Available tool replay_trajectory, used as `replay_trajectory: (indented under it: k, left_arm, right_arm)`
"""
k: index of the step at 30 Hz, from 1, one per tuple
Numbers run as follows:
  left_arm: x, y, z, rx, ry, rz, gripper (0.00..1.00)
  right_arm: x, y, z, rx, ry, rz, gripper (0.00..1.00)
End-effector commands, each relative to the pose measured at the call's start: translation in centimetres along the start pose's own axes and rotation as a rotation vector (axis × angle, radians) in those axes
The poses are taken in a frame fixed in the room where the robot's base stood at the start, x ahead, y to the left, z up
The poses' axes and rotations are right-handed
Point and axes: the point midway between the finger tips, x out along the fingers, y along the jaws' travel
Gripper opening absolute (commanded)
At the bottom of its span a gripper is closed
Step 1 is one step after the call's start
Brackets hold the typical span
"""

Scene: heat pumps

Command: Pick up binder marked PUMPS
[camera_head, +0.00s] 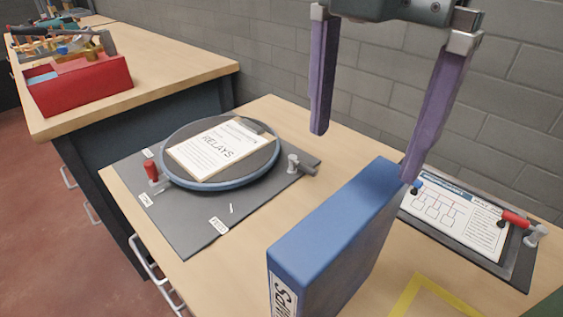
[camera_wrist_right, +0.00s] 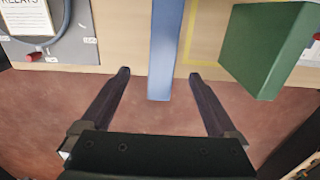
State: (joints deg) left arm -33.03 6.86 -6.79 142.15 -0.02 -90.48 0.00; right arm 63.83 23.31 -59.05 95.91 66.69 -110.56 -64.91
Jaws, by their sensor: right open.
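A blue binder (camera_head: 340,225) stands upright on the wooden bench, with a white spine label whose visible letters end in "MPS". It also shows in the right wrist view (camera_wrist_right: 164,50) as a narrow blue strip seen from above. My right gripper (camera_head: 365,155) is open and empty, its two purple fingers spread above and behind the binder in the head view. In the right wrist view the fingertips (camera_wrist_right: 160,75) lie on either side of the binder, with gaps on both sides. How far they are above it is hard to tell. My left gripper is not in view.
A round turntable (camera_head: 185,178) with a RELAYS clipboard (camera_head: 222,147) sits on a grey mat at left. A framed diagram board (camera_head: 455,215) lies at right. A green binder (camera_wrist_right: 265,45) stands near a yellow taped outline (camera_head: 412,290). A red toolbox (camera_head: 80,85) is on the farther bench.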

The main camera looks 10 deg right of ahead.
Motion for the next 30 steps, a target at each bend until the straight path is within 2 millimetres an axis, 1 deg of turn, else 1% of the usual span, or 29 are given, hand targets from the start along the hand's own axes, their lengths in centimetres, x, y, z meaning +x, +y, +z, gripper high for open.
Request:
replay_trajectory:
  k: [6, 13, 18, 21, 24, 29, 30]
  left_arm:
    - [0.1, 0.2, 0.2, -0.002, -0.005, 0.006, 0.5]
    - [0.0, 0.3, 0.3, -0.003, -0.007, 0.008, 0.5]
    - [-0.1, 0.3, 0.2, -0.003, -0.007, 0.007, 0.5]
    - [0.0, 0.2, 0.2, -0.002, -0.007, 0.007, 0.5]
    - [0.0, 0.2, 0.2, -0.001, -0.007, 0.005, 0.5]
    - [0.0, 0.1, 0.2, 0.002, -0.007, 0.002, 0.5]
    - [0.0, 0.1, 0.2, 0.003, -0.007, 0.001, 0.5]
  right_arm:
    - [3.1, -0.1, 0.1, -0.002, 0.001, -0.006, 0.95]
    - [5.3, -0.1, 0.1, -0.002, 0.0, -0.005, 0.95]
    - [8.1, -0.1, 0.2, -0.001, 0.0, -0.004, 0.95]
    - [9.3, -0.1, 0.2, -0.002, -0.001, -0.002, 0.95]
    - [9.7, -0.1, 0.3, -0.003, -0.002, -0.002, 0.95]
    - [9.7, -0.1, 0.3, -0.003, -0.002, 0.0, 0.95]
    - [9.7, -0.1, 0.3, -0.003, -0.002, 0.0, 0.93]
